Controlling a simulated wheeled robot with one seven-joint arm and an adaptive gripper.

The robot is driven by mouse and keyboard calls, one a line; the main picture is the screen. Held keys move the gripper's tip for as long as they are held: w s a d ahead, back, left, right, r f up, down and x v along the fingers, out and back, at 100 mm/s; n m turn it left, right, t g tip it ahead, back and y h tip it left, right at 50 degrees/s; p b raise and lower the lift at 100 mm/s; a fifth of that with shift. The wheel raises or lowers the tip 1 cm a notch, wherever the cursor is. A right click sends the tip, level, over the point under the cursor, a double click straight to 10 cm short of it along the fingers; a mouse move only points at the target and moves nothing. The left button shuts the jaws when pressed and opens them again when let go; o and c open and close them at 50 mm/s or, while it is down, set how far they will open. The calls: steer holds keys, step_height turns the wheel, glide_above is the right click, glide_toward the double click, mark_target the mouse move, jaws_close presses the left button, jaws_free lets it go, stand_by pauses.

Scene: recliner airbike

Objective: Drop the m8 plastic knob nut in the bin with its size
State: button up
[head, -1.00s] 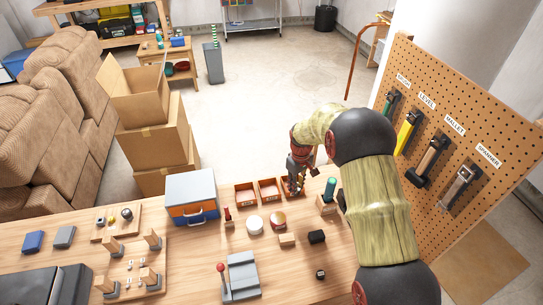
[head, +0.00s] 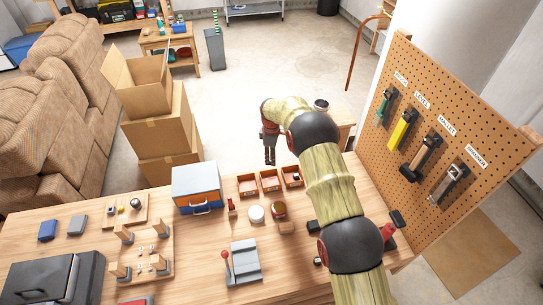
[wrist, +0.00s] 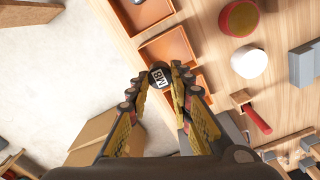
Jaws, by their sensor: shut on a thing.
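My gripper (wrist: 160,77) is shut on a black knob nut (wrist: 160,75) with a white label that reads M8 upside down. In the head view my gripper (head: 270,155) hangs just beyond the bins at the bench's back edge; the nut cannot be made out there. Three orange-brown open bins stand in a row: the left bin (head: 247,192), the middle bin (head: 269,187) and the right bin (head: 292,182). In the wrist view, the nut is beside the bins, near the wall of the middle one (wrist: 170,46). No size marks on the bins are readable.
A grey, orange and blue drawer box (head: 196,190) stands left of the bins. A white round item (head: 256,214), a red round item (head: 279,209) and a small red-handled tool (head: 231,206) lie in front. A pegboard with tools (head: 440,130) stands at right.

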steer(key=shift+f+b, duration=0.4)
steer(key=shift+f, duration=1.8)
steer(key=o, duration=1)
steer(key=shift+o, duration=0.2)
step_height(320, 180, up, 12)
